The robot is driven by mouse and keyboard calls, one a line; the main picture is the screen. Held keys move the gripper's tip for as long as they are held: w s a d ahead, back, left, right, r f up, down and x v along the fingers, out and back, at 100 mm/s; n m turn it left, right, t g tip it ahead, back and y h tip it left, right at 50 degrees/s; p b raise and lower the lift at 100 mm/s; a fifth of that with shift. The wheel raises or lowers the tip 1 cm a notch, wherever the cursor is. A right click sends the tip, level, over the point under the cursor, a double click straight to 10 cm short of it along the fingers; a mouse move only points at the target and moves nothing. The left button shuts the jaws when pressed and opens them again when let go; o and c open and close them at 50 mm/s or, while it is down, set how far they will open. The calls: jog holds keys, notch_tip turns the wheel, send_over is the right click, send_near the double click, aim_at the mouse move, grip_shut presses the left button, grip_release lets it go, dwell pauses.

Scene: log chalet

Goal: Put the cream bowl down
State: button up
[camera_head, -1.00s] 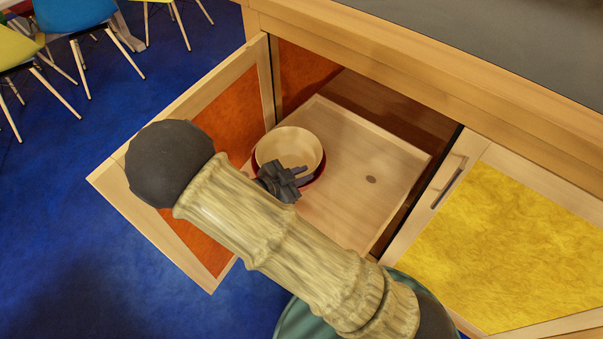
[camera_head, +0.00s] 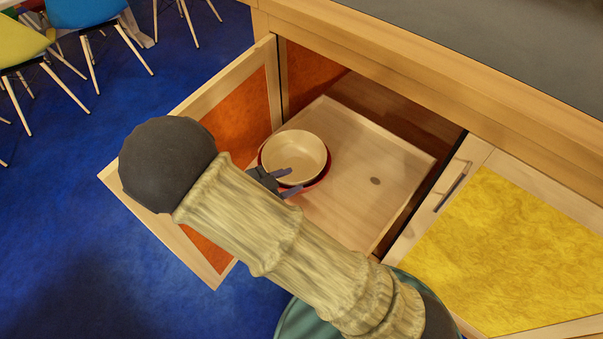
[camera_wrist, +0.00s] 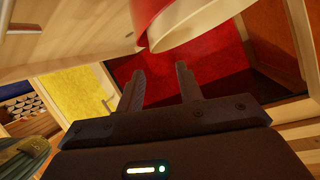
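The cream bowl (camera_head: 296,155) sits upright inside a slightly larger red bowl (camera_head: 326,178) on the wooden tray of the open cabinet. Both bowls also show at the top of the wrist view, the cream bowl (camera_wrist: 196,22) beside the red bowl (camera_wrist: 145,14). My gripper (camera_head: 293,181) is at the near side of the bowls. Its two fingers are spread, and the wrist view shows nothing between them (camera_wrist: 160,70). Whether a finger still touches a rim cannot be told. My arm hides part of the tray's near left side.
The wooden tray (camera_head: 385,160) has free room right of the bowls. An open door with an orange panel (camera_head: 240,112) stands left of it. A door with a yellow panel (camera_head: 510,235) is at the right. The dark countertop (camera_head: 500,40) is above. Chairs stand on the blue floor.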

jog(key=v, duration=0.5)
jog(key=shift+s+a+p, duration=0.15)
jog(key=shift+p, duration=0.15)
dwell(0.4)
jog(key=w+d+r+n+y, duration=0.3)
jog(key=w+d+y, duration=0.1)
jog(key=w+y, duration=0.15)
jog(key=w+d+r+n+y, duration=0.3)
jog(key=w+y, duration=0.1)
jog(key=w, duration=0.3)
jog(key=s+d+r+n+g, duration=0.3)
jog(key=s+d+n+g, duration=0.3)
jog(key=s+d, duration=0.8)
jog(key=d, duration=0.3)
jog(key=shift+s+d+n+g, duration=0.3)
jog(key=shift+s+d+n, duration=0.05)
jog(key=shift+s+n, duration=0.05)
jog(key=shift+r, duration=0.1)
